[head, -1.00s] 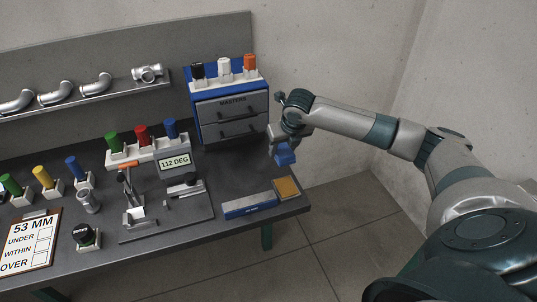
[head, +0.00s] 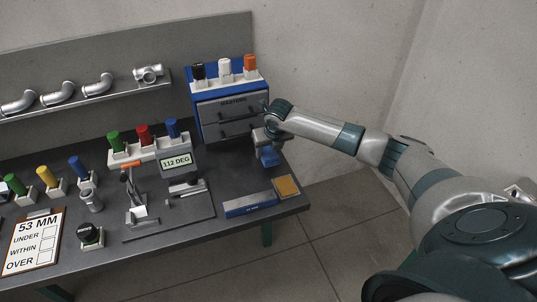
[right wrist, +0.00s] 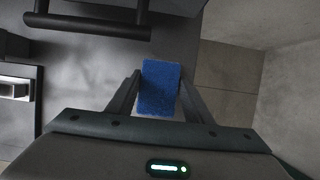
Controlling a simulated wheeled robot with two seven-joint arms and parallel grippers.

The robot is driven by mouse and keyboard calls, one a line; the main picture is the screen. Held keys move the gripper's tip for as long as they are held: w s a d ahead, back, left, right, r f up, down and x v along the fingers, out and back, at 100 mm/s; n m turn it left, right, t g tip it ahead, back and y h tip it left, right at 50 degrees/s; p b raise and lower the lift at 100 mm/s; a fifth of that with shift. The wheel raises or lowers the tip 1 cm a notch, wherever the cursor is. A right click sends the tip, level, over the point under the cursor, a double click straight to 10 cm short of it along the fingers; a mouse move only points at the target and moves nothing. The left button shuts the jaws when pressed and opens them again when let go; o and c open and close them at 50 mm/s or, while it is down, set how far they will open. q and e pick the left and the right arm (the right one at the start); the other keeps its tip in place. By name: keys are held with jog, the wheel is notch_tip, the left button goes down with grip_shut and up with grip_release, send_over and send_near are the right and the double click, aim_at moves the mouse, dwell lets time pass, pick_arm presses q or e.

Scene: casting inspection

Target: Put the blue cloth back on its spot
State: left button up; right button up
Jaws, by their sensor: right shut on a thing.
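The blue cloth (head: 269,156) is a small blue block-like piece. My right gripper (head: 266,146) is shut on it and holds it over the right part of the bench, in front of the blue drawer cabinet. In the right wrist view the cloth (right wrist: 160,87) sits between the two fingers (right wrist: 160,98). I cannot tell whether the cloth touches the bench top. A tan square pad (head: 286,187) lies at the bench's right front corner, beside a blue flat box (head: 250,205). The cloth's spot is not clearly marked in view. My left gripper is not in view.
The blue cabinet (head: 195,108) with grey drawers and protruding handles stands close behind the gripper. A display reading 112 DEG (head: 176,162) and a measuring fixture (head: 165,215) are to the left. The bench (head: 235,180) has free room around the cloth; its right edge is near.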

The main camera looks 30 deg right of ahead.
aim_at(268, 156)
jog(key=shift+f+p, duration=0.7)
jog(key=shift+f, duration=0.45)
jog(key=shift+f, duration=0.35)
jog(key=o, duration=1.2)
